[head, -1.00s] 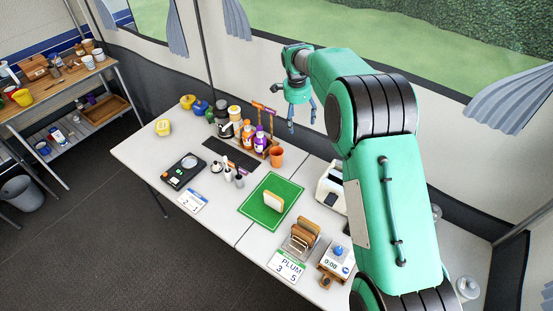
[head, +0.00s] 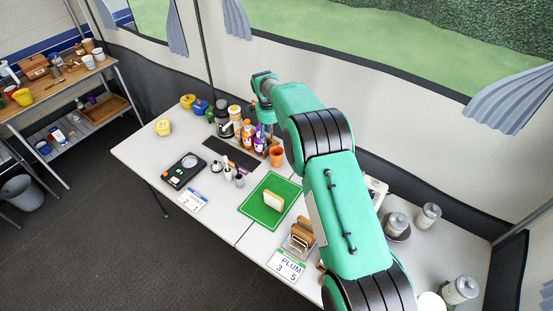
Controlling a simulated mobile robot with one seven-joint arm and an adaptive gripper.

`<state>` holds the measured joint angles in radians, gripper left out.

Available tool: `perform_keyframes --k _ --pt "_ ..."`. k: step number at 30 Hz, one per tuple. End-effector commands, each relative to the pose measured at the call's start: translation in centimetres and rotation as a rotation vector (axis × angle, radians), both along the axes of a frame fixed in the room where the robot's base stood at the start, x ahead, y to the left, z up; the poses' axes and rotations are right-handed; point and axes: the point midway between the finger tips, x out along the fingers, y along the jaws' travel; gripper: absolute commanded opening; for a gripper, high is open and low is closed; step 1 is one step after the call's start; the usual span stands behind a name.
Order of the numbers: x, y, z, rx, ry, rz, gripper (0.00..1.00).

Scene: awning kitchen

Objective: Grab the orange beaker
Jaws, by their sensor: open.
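The orange beaker (head: 277,158) stands upright on the white table, right of the purple-and-orange bottles and behind the green mat. My gripper (head: 268,134) hangs from the arm's far end, close above and behind the bottles, a little up and left of the beaker in the picture. Its jaws are open and hold nothing that I can see. The fingers are small and partly mixed with the bottles in the view, so their exact gap to the beaker is unclear.
Bottles (head: 247,132) and jars crowd the table left of the beaker. A green mat (head: 259,211) with an upright white-and-tan block (head: 273,200) lies in front. Canisters (head: 460,290) stand at right.

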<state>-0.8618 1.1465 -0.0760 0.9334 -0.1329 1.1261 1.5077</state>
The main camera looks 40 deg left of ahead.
Motion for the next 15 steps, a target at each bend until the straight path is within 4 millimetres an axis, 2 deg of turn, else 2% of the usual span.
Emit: perform_keyframes --k 8,15 --pt "0.2 -0.2 -2.6 -0.002 0.002 0.0 0.74" --pt "0.6 -0.5 -6.2 -0.002 0.001 0.0 0.74"
